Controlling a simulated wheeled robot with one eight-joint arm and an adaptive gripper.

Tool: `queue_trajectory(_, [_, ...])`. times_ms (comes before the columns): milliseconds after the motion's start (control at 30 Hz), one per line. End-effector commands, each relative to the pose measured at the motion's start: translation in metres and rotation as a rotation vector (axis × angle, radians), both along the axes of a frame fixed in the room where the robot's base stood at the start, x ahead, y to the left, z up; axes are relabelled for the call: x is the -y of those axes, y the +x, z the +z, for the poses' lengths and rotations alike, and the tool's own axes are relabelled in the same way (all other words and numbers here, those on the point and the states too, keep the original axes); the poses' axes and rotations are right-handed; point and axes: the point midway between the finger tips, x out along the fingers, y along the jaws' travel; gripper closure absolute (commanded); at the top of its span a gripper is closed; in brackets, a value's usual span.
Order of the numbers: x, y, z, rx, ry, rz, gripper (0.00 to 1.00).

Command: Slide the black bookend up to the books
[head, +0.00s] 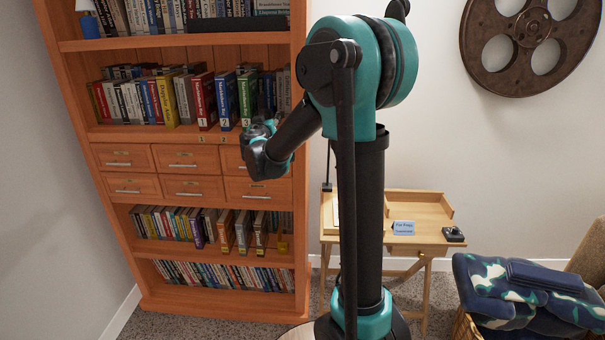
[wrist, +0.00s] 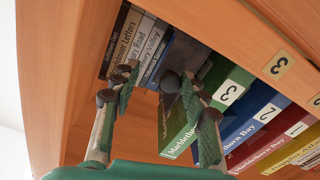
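My gripper (head: 262,130) is at the bookcase, just in front of and below the shelf with the numbered volumes. In the wrist view its two fingers (wrist: 160,90) are spread apart, with no object clearly held between them. In the head view the bookend is too dark and partly covered to make out clearly.
Blue volume 2 (wrist: 255,118) and red volume 1 (wrist: 285,140) stand beside green volume 3. The shelf edge (wrist: 250,45) carries number plates. Drawers (head: 185,158) lie below the shelf. A wooden desk (head: 430,235) stands right of the bookcase.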

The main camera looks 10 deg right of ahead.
Motion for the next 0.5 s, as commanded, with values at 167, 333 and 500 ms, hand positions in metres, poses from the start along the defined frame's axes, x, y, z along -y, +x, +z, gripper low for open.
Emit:
queue_trajectory(167, [0.002,-0.027,0.000,0.000,0.000,0.001,0.58])
queue_trajectory(333, [-0.007,-0.056,0.000,0.000,0.000,0.002,0.58])
queue_trajectory(500, [-0.017,-0.085,0.000,0.000,0.000,0.002,0.58])
